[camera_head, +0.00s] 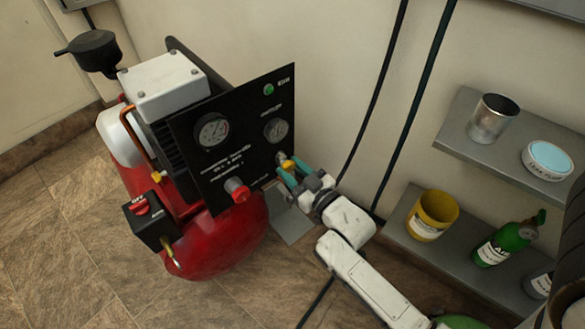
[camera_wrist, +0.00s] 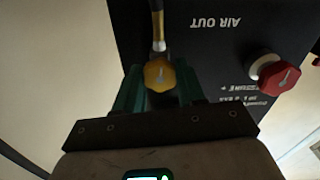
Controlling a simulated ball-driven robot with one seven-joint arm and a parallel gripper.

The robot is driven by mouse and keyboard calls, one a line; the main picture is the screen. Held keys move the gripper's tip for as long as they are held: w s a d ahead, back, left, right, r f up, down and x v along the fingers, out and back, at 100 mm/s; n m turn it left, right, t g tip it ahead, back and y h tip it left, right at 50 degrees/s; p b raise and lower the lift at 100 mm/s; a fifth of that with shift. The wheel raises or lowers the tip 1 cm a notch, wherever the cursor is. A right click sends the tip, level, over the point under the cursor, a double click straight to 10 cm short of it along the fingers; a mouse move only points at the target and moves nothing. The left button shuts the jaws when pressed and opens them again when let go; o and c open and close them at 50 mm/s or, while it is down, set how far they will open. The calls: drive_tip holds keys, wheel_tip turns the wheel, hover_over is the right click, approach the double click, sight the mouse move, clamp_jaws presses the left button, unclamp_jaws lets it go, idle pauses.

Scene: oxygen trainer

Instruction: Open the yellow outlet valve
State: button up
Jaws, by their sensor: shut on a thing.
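The yellow outlet valve (camera_head: 287,165) sits on the lower right of the compressor's black panel (camera_head: 225,165). In the wrist view its yellow knob (camera_wrist: 159,74) shows between the teal fingers, with a hose fitting beyond it. My gripper (camera_head: 288,174) is at the panel, its fingers shut on the yellow valve. In the wrist view my gripper (camera_wrist: 160,88) has one finger on each side of the knob. The far parts of the fingertips are partly hidden by the knob.
A red knob (camera_head: 237,190) sticks out left of the valve; it also shows in the wrist view (camera_wrist: 279,78). The red tank (camera_head: 220,240) is below. Dark cables hang on the wall behind. Shelves (camera_head: 400,232) with a yellow cup (camera_head: 432,215) and green bottle (camera_head: 508,240) stand right.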

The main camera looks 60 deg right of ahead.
drive_tip(key=shift+f+n, duration=0.1)
drive_tip(key=shift+n, duration=0.5)
drive_tip(key=o, duration=1.1)
drive_tip(key=shift+c, duration=0.2)
drive_tip(key=p+v, duration=0.2)
drive_tip(key=v, duration=0.9)
drive_tip(key=shift+w, duration=0.1)
